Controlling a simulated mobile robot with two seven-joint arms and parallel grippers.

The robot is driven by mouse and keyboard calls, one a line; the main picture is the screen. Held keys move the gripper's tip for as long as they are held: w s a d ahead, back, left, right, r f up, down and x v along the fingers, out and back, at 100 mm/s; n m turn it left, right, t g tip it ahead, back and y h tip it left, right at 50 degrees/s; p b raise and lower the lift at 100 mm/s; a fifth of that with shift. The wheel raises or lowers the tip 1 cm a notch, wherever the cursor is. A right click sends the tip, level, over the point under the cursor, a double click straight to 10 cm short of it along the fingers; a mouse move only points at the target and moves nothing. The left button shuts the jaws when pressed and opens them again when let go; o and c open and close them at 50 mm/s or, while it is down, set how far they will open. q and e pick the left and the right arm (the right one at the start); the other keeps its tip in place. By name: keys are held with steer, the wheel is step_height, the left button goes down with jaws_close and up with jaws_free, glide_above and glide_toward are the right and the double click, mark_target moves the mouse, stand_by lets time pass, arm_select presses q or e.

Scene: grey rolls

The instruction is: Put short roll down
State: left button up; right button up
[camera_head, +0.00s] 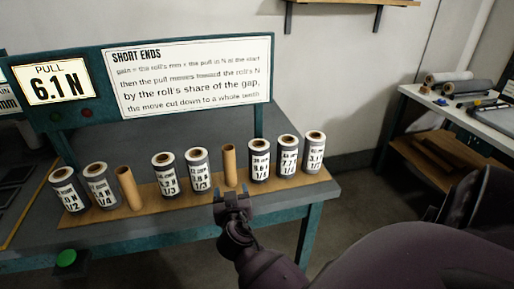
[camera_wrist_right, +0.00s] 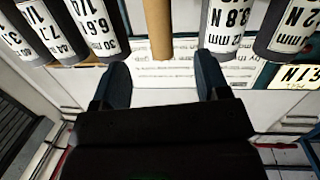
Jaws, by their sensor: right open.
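Grey labelled rolls stand upright in a row on a brown board (camera_head: 146,194): a left pair (camera_head: 66,191), a middle pair (camera_head: 197,173) and three at the right (camera_head: 288,158). Bare brown tubes stand in the row, one at the left (camera_head: 129,188) and one near the middle (camera_head: 229,166). I cannot tell which roll is the short roll. My right gripper (camera_head: 233,193) is open and empty in front of the middle tube. In the right wrist view the same tube (camera_wrist_right: 158,30) lies beyond the gap between the fingertips (camera_wrist_right: 162,78), with labelled rolls either side. My left gripper is not in view.
A sign (camera_head: 190,76) and a display reading 6.1 N (camera_head: 48,82) stand behind the rolls. A green button (camera_head: 67,258) is at the bench's front left. A side bench (camera_head: 455,110) with other rolls is at the right. The bench front (camera_head: 165,222) is clear.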

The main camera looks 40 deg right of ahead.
steer(key=s+a+f+n+g+y, duration=0.1)
steer(key=s+a+f+n+y, duration=0.2)
steer(key=s, duration=0.8)
steer(key=s+a+f+n+g+y, duration=0.1)
steer(key=s+a+f+n+y, duration=0.3)
steer(key=s+f, duration=0.7)
steer(key=f+y, duration=0.1)
steer(key=y, duration=0.1)
steer(key=shift+f+y, duration=0.25)
steer(key=shift+y, duration=0.15)
